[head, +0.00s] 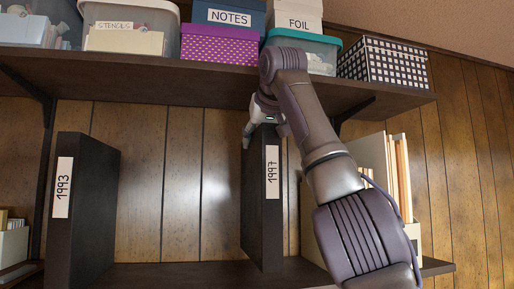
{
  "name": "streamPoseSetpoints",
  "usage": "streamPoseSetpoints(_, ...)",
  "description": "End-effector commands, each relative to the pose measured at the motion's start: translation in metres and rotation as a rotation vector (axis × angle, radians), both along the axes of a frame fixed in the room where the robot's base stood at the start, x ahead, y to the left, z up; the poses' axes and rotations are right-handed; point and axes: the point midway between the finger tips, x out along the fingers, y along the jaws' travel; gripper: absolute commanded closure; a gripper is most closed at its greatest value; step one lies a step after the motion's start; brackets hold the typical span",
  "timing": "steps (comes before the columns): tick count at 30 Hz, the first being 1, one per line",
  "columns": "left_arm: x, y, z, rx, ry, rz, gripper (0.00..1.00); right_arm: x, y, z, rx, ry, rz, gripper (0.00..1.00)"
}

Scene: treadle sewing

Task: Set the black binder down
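A black binder (262,205) with a white spine label "1997" stands upright over the lower shelf, spine facing me. My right gripper (262,130) is at the binder's top edge, coming in from the right. One finger shows just left of the binder's top and part of the hand shows on its right, so it appears shut on the binder's upper edge. The far finger is mostly hidden. The binder's bottom is at the shelf surface; I cannot tell whether it touches. My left gripper is not in view.
Another dark binder (85,210), labelled "1993", stands at the left with a gap between the two. A pale file holder (410,190) with folders stands at the right, partly behind my arm. The upper shelf (190,78) with several boxes overhangs the gripper.

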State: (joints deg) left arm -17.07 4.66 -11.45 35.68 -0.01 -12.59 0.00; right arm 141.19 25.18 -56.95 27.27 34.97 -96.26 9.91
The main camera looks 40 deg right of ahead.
Motion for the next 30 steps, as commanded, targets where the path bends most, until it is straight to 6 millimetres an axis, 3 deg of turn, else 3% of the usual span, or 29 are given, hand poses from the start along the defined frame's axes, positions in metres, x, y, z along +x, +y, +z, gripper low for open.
streamPoseSetpoints(6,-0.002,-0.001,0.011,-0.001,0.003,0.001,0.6,0.012,-0.006,0.004,-0.002,-0.004,0.0,1.0)
streamPoseSetpoints(24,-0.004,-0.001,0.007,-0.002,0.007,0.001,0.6,0.01,-0.006,-0.032,-0.002,-0.004,0.0,1.0)
streamPoseSetpoints(30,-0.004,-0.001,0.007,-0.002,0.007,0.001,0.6,0.01,-0.005,-0.034,-0.001,-0.005,0.0,1.0)
